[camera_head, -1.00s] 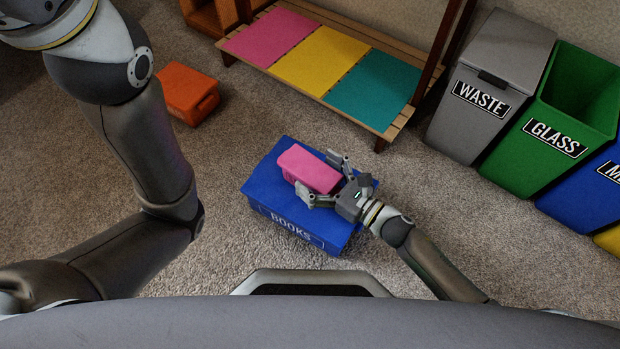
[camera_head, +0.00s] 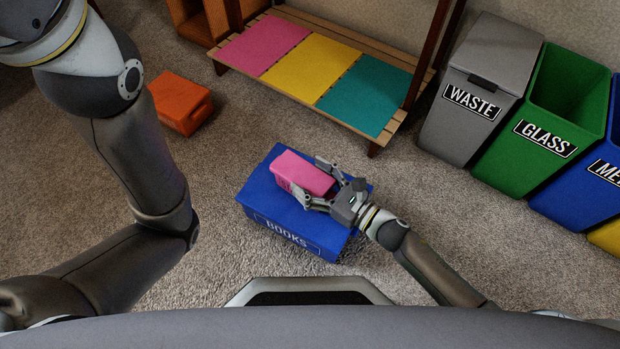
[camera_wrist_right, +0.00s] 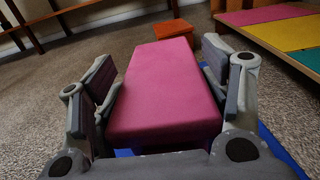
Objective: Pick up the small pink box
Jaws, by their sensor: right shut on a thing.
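The small pink box (camera_head: 301,172) lies on top of the blue crate (camera_head: 263,197), whose front label reads BOOKS. My right gripper (camera_head: 314,184) reaches in from the right and is shut on the pink box, with one finger along each long side. In the right wrist view the pink box (camera_wrist_right: 170,88) fills the space between the fingers of the right gripper (camera_wrist_right: 163,85). A strip of blue shows below it; I cannot tell whether the box is clear of the crate. My left arm shows at the left, but its gripper is out of view.
An orange box (camera_head: 181,102) sits on the carpet at the upper left. A low wooden rack (camera_head: 320,100) with pink, yellow and teal panels stands at the back. A grey WASTE bin (camera_head: 480,90) and a green GLASS bin (camera_head: 545,140) stand at the right. Carpet around the crate is clear.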

